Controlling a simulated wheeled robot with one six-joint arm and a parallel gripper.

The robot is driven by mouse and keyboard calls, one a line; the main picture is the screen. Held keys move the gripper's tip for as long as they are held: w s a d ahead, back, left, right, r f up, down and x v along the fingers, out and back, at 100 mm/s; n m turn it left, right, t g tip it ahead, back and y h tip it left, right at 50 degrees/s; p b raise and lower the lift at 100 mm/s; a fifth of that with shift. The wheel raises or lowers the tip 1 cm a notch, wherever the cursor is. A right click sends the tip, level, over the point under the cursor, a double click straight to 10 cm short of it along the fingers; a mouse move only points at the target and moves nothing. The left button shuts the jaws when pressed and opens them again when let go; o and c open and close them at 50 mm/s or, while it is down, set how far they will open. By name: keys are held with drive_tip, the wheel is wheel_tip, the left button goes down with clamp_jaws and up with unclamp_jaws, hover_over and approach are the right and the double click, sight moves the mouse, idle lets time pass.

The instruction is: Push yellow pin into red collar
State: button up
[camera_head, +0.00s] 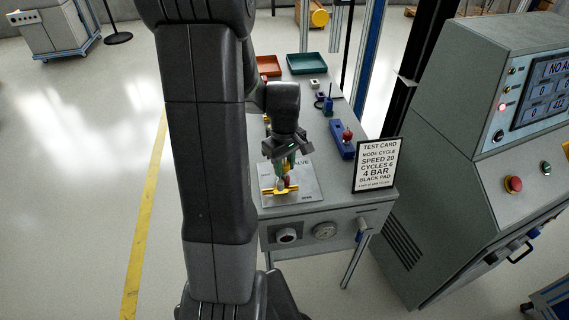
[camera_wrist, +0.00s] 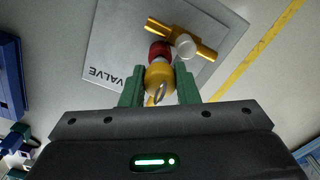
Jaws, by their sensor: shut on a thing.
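The yellow pin (camera_wrist: 158,76), with a metal ring at its end, sits between the green fingers of my gripper (camera_wrist: 160,88) in the wrist view. My gripper is shut on it. The red collar (camera_wrist: 159,50) is just beyond the pin, beside the brass valve body (camera_wrist: 205,50); a pale band shows between pin and collar. I cannot tell how far the pin sits in the collar. In the head view my gripper (camera_head: 286,168) is low over the valve plate (camera_head: 306,187), with the red collar (camera_head: 287,182) below the fingers and the brass valve (camera_head: 272,192) beside it.
A white knob (camera_wrist: 185,45) stands on the valve. A test card (camera_head: 376,165) stands at the table's right front edge. A blue block with a red knob (camera_head: 343,139) lies behind it. Green (camera_head: 307,63) and red (camera_head: 269,66) trays are at the back. A control cabinet (camera_head: 450,165) stands to the right.

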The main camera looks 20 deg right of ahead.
sight(285, 163)
drive_tip(key=shift+f, duration=0.3)
drive_tip(key=o, duration=1)
drive_tip(key=shift+r, duration=0.1)
wheel_tip(285, 163, up, 14)
drive_tip(key=shift+f, duration=0.1)
wheel_tip(285, 163, down, 13)
drive_tip(key=shift+f, duration=0.1)
drive_tip(key=shift+p, duration=0.3)
